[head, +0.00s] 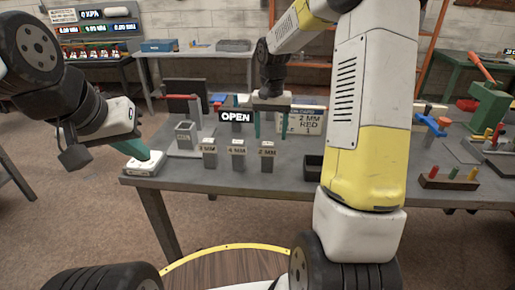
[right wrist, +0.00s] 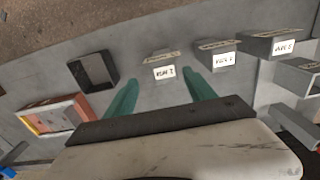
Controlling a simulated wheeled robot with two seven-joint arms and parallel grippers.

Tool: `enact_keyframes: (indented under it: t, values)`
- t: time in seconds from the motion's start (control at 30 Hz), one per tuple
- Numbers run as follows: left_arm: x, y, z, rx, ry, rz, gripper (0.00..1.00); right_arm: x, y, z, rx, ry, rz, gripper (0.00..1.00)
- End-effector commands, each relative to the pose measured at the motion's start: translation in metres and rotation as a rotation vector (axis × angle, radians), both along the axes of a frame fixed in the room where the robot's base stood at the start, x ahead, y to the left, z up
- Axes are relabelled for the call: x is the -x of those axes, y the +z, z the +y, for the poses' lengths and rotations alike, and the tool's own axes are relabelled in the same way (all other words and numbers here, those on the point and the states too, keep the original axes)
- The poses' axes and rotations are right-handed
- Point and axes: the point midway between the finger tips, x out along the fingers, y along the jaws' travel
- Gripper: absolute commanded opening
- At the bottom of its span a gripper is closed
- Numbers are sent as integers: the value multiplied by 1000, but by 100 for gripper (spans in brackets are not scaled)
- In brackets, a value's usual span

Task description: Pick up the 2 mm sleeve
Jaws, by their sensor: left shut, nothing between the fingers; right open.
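Three small grey blocks with pale labelled tops stand in a row on the bench. The right one, labelled 2 MM (head: 267,152), shows in the right wrist view (right wrist: 163,66) beyond and between my fingertips, apart from them. The middle one reads 4 MM (head: 238,151); the left label (head: 209,151) is hard to read. My right gripper (head: 271,130) is open and empty, pointing down behind the row in the head view; its teal fingers also show in the right wrist view (right wrist: 161,80). My left gripper (head: 147,155) is shut and empty above a white pad at the bench's left corner.
A dark open tray (head: 313,168) sits right of the row. A card reading 2 MM RED (head: 305,121) and an OPEN sign (head: 235,116) stand behind. A grey holder (head: 185,137) is at left. A rack with coloured pegs (head: 449,177) is at right. My right arm hides part of the bench.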

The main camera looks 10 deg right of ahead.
Motion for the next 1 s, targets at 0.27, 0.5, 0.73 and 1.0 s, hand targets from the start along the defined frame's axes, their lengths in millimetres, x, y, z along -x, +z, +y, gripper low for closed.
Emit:
enact_keyframes:
  t: [0.27,0.5,0.73,1.0]
  values:
    - [0,0,0,0,0,0,0,-1,-37,6,-1,1,3,64]
    - [0,0,0,0,0,0,0,-2,-62,8,-1,0,0,64]
    - [0,0,0,0,0,0,0,-2,-62,8,-1,0,-1,64]
    - [0,0,0,0,0,0,0,-2,-62,8,-1,0,-1,11]
